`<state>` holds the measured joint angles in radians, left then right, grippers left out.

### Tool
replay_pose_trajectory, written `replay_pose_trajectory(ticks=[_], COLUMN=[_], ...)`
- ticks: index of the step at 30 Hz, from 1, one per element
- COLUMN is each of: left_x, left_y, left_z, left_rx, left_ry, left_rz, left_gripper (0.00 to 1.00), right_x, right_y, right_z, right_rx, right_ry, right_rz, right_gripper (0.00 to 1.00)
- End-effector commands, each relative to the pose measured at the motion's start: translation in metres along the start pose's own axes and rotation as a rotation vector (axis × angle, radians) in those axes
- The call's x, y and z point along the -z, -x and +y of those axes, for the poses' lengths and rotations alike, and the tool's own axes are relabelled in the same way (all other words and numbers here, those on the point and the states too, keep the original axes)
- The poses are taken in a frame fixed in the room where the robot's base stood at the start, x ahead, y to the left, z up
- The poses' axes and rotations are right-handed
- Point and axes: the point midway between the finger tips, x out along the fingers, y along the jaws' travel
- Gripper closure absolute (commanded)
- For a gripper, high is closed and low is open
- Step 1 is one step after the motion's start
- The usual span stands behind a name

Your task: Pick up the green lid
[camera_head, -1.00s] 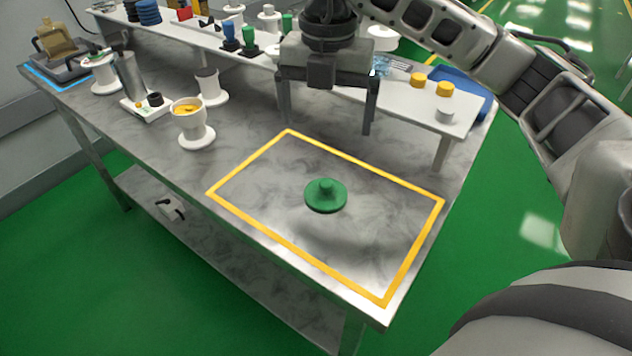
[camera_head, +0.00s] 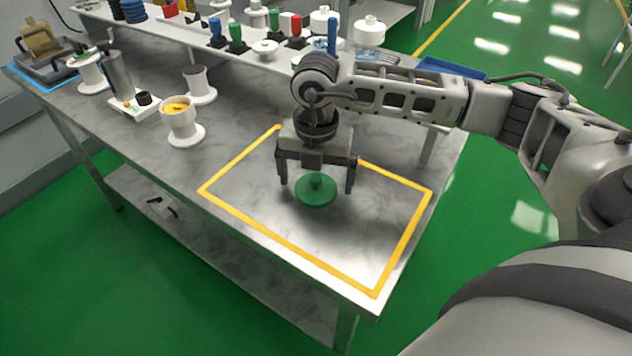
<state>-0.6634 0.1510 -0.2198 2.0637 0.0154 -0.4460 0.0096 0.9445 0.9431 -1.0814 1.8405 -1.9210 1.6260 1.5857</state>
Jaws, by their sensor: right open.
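The green lid (camera_head: 316,192) is a round disc with a small knob on top. It lies on the metal table inside the yellow taped rectangle (camera_head: 243,222), toward its far side. My right gripper (camera_head: 317,188) is open and points down above the lid, with one finger on each side of it in the picture. I cannot tell how far the fingertips are above the table. My left gripper is not in view.
A white cup with yellow contents (camera_head: 179,120) stands left of the rectangle, beside a white spool-like holder (camera_head: 198,84). A raised white shelf (camera_head: 232,50) with several coloured items runs along the back. The rectangle's near part is bare.

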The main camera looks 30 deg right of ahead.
Motion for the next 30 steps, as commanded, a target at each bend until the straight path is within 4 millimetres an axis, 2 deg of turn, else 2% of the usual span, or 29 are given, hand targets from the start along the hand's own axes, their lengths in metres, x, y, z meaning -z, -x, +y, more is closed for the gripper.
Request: replay_pose_trajectory(ticks=[3, 9, 14, 25, 30], left_x=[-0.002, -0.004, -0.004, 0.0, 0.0], left_y=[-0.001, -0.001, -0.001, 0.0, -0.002], left_z=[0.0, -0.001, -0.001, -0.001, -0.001], left_rx=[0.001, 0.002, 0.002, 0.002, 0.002], left_ry=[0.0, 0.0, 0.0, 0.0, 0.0], left_rz=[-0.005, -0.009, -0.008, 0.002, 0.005], left_gripper=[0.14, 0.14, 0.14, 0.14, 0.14], right_x=[0.0, 0.0, 0.0, 0.0, 0.0], right_y=[-0.007, -0.007, -0.007, -0.006, 0.003], right_z=[0.0, 0.0, 0.0, 0.0, 0.001], right_rx=[0.002, 0.0, 0.0, -0.001, -0.004], right_ry=[0.0, 0.0, 0.001, 0.001, 0.001], right_rz=[0.001, 0.001, 0.001, 0.0, -0.002], right_gripper=[0.02, 0.02, 0.46, 0.47, 0.47])
